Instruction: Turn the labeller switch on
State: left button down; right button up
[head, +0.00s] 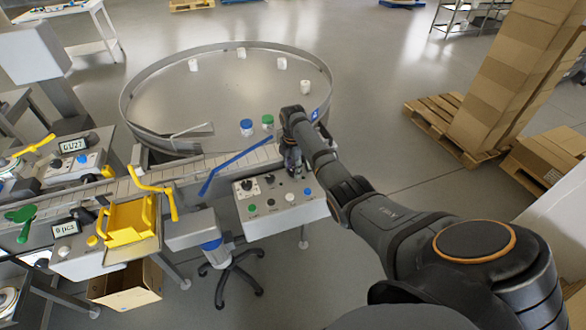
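A grey-white control box (318,207) stands at the centre, with a black rotary switch (247,184), several small buttons and a white knob (290,197) on its top and front. No readable label shows which switch belongs to the labeller. My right gripper (292,163) points down at the back right part of this box, close above its top. Its fingers are dark and small here, so I cannot tell whether they are open or touch a control. The gripper and wrist hide part of the panel. My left gripper is out of view.
A round turntable (220,100) with several white, blue-capped and green-capped jars lies behind the box. A conveyor (205,165) with a blue guide bar (235,165) runs along it. More panels and a yellow hopper (130,222) stand at left. Boxes on a pallet (440,125) are at right.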

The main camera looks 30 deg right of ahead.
grip_shut()
jog(key=shift+r, duration=0.1)
jog(key=shift+m+p, duration=0.5)
jog(key=shift+m, duration=0.1)
jog(key=shift+r+m+p, duration=0.1)
jog(key=shift+m+p, duration=0.65)
jog(key=shift+m, duration=0.35)
jog(key=m+p, duration=0.2)
jog(key=m, duration=0.2)
jog(key=shift+m, duration=0.3)
jog(key=shift+m+p, duration=0.55)
jog(key=shift+m, duration=1.45)
